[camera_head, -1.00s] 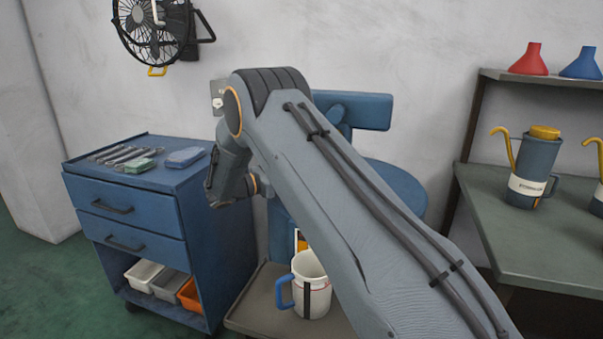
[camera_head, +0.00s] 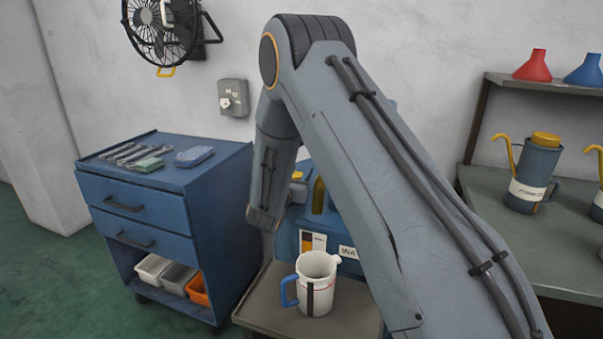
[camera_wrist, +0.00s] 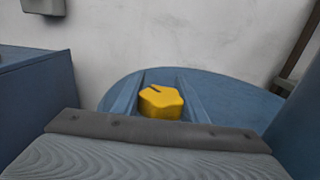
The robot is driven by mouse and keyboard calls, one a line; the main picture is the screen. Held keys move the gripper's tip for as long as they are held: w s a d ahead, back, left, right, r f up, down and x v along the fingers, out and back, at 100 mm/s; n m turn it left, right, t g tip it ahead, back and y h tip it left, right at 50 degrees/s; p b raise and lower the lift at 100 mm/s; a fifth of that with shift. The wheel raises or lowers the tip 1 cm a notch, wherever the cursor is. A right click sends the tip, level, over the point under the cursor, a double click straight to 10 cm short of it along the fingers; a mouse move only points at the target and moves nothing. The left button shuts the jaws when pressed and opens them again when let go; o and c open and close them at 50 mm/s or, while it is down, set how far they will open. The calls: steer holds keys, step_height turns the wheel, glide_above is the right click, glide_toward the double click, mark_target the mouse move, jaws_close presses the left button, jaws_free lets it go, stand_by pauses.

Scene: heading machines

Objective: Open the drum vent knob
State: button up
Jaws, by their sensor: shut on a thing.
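A yellow lobed knob (camera_wrist: 162,103) with a dark mark on top shows in the middle of the wrist view, in front of the round blue drum (camera_wrist: 240,100). My gripper (camera_wrist: 161,92) is shut on the knob. Its wide grey body fills the bottom of the wrist view and hides the knob's lower part. In the head view my arm hangs in front of the blue drum (camera_head: 345,268), which carries labels and shows yellow parts near its top. The fingertips are hidden there.
A white jug (camera_head: 322,265) with a blue handle stands on a low grey tray (camera_head: 345,322) before the drum. A blue drawer cabinet (camera_head: 150,190) stands at left, a wall box (camera_head: 233,98) behind. A green-grey bench (camera_head: 530,240) with cans is at right.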

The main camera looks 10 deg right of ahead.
steer(key=shift+w+a+n+t+y, duration=0.15)
steer(key=shift+a+n+t+y, duration=0.1)
steer(key=shift+n+t+y, duration=0.6)
steer(key=shift+g, duration=0.25)
steer(key=o, duration=1.1)
steer(key=shift+c, duration=0.2)
steer(key=b+v, duration=0.1)
steer(key=v, duration=0.6)
steer(key=shift+s+a+r, duration=0.1)
steer(key=shift+s+a, duration=0.05)
steer(key=shift+s, duration=0.2)
